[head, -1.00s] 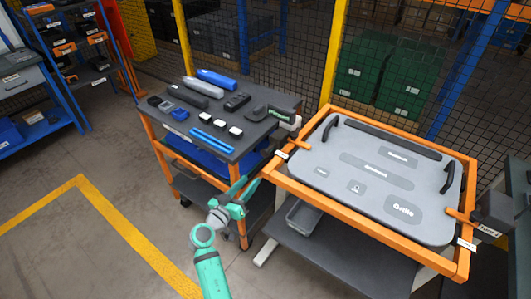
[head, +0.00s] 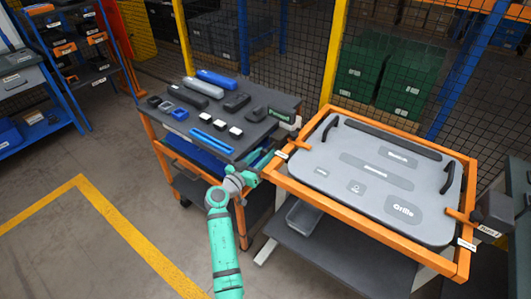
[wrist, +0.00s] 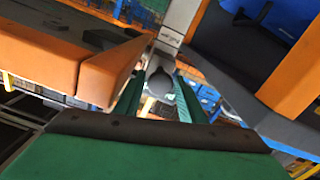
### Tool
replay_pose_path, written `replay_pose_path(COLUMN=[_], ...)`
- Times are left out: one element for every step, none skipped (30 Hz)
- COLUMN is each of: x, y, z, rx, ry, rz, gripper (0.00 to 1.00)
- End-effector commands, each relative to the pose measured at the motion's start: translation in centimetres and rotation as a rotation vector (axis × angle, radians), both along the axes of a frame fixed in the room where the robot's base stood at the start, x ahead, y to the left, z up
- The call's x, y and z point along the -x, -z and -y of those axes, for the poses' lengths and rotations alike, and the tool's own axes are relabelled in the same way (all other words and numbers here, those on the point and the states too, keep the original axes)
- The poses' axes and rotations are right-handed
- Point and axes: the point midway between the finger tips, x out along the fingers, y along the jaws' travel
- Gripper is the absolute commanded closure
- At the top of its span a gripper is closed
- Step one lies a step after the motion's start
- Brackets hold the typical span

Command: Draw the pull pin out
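A dark grey rounded knob (wrist: 160,83), which looks like the pull pin's head, sits in front of a pale grey bracket (wrist: 172,40) in the wrist view. My gripper (wrist: 161,88) has one green finger on each side of the knob, spread apart. A narrow gap seems to show beside the knob, and I cannot tell whether either finger touches it. In the head view my gripper (head: 262,158) is between the tool cart and the orange-framed table, partly hidden by my wrist. I cannot make out the pin there.
The tool cart (head: 250,138) holds several tools and blocks. The orange-framed table (head: 360,236) carries a grey panel (head: 340,160) with black handles. The orange frame edge (wrist: 110,70) is close to my left finger in the wrist view. Open floor (head: 80,240) lies left.

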Motion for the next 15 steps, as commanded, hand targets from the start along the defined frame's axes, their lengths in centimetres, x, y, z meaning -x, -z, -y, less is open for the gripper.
replay_pose_path(x=[-0.44, -0.62, -0.83, -0.95, -1.05, -1.15, -1.19, -1.22, -1.25, -1.24, -1.24, -1.23, -1.23, -1.22, -1.22], y=[-0.01, 0.03, 0.03, 0.01, -0.01, -0.01, -0.01, 0.00, 0.01, 0.01, 0.01, 0.01, 0.02, 0.02, 0.02], z=[0.32, 0.42, 0.55, 0.63, 0.70, 0.75, 0.79, 0.81, 0.82, 0.83, 0.83, 0.82, 0.83, 0.82, 0.82], rx=[0.000, 0.001, 0.001, 0.001, 0.000, 0.000, 0.000, 0.000, 0.000, 0.000, 0.000, 0.000, 0.001, 0.000, 0.001], ry=[0.000, -0.001, -0.001, -0.001, -0.001, -0.001, -0.001, -0.002, -0.002, -0.002, -0.002, -0.002, -0.002, -0.002, -0.002], rz=[0.000, -0.001, -0.001, -0.001, 0.000, 0.000, 0.000, 0.000, 0.000, 0.000, 0.000, 0.000, -0.001, 0.000, -0.001], gripper=[0.63, 0.63, 0.63, 0.63, 0.63, 0.63, 0.63, 0.63, 0.63, 0.63, 0.63, 0.63, 0.63, 0.63, 0.68])
